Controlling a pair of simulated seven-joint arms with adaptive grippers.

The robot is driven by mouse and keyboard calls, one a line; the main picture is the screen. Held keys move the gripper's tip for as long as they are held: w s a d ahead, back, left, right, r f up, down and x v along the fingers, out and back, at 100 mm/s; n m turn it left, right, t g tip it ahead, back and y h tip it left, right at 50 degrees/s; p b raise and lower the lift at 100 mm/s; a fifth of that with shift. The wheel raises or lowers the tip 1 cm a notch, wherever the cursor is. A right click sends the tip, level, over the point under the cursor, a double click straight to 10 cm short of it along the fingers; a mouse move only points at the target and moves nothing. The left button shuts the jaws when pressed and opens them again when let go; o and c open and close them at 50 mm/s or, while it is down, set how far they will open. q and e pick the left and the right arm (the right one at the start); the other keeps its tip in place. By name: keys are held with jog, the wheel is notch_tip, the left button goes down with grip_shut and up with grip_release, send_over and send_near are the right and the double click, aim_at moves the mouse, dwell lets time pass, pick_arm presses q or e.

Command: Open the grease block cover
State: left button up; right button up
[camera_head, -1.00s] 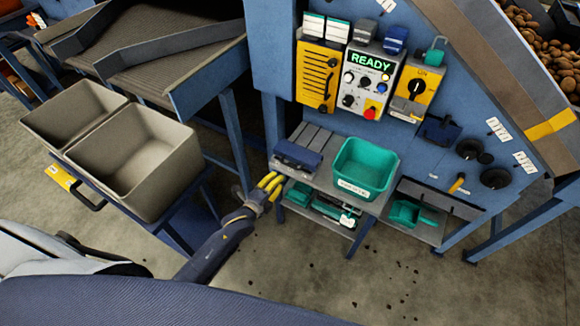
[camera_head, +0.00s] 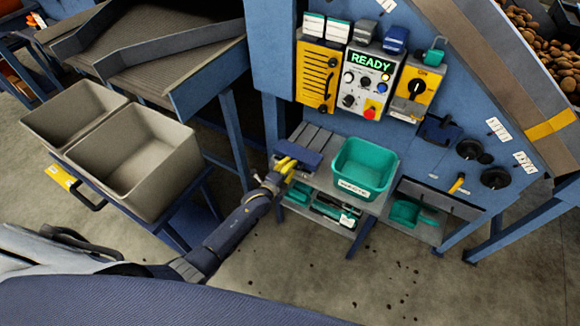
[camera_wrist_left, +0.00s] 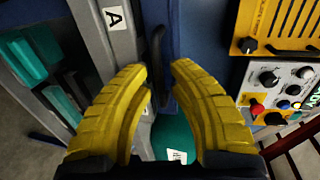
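A dark blue lidded block (camera_head: 301,155) lies on the small grey table at the machine's foot; I cannot tell for certain that it is the grease block. My left gripper (camera_head: 287,168) is at its near left side, with yellow fingers overlapping it in the head view. In the left wrist view the gripper (camera_wrist_left: 157,72) is open, its fingertips apart with nothing held between them. A dark upright handle (camera_wrist_left: 158,62) shows just beyond the fingertips, in front of dark blue surfaces. Whether the fingers touch anything is unclear. My right gripper is not in view.
A green bin (camera_head: 348,187) stands on the grey table (camera_head: 377,205) right of the block. A yellow slotted panel (camera_head: 319,76) and the control box (camera_head: 367,82) reading READY are above. Two beige crates (camera_head: 150,180) stand left.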

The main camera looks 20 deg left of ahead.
pick_arm(q)
jog(key=shift+c, duration=0.2)
grip_shut()
jog(key=shift+r, duration=0.1)
